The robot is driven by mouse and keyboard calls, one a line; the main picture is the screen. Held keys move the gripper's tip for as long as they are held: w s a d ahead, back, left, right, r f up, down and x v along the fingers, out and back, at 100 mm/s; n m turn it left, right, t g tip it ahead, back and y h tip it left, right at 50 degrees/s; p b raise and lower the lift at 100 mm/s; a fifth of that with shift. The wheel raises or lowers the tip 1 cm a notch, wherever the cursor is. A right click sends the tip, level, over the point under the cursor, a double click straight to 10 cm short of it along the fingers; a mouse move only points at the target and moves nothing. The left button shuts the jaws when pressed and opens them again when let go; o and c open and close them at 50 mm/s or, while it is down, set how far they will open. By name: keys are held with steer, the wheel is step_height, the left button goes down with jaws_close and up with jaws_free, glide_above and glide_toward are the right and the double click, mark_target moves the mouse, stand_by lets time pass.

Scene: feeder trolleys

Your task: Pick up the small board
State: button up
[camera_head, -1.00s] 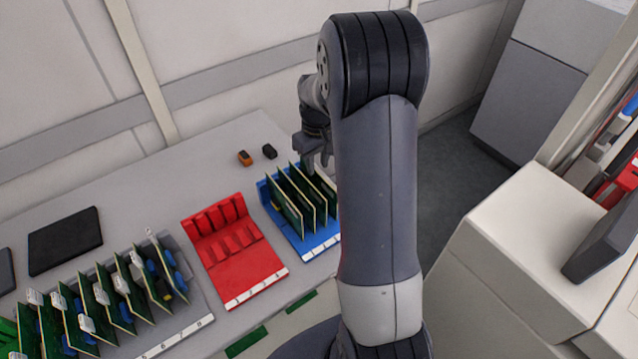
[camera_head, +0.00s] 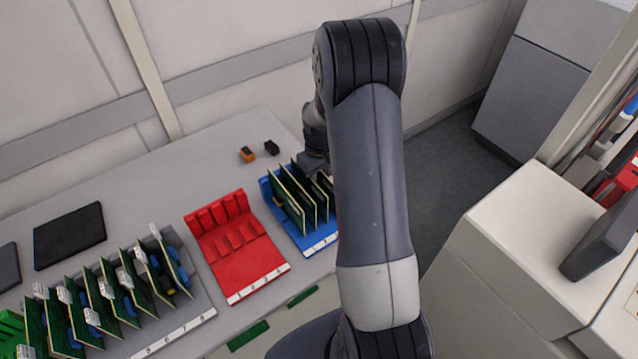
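Several small green boards (camera_head: 292,200) stand upright in the slots of a blue rack (camera_head: 303,243) on the table. My gripper (camera_head: 316,170) is at the back right of these boards, close above or beside their upper edges. My own arm covers the right end of the rack and part of the gripper. The fingers are too small and hidden to tell whether they are open or touch a board.
An empty red rack (camera_head: 238,248) stands left of the blue one. A grey rack (camera_head: 190,325) with several larger boards is at the front left. A black pad (camera_head: 68,236) and small orange (camera_head: 247,154) and black (camera_head: 271,147) blocks lie on the table (camera_head: 150,190).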

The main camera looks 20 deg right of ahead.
steer(key=shift+f+b, duration=0.25)
steer(key=shift+b, duration=0.05)
stand_by(0.5)
jaws_close()
stand_by(0.3)
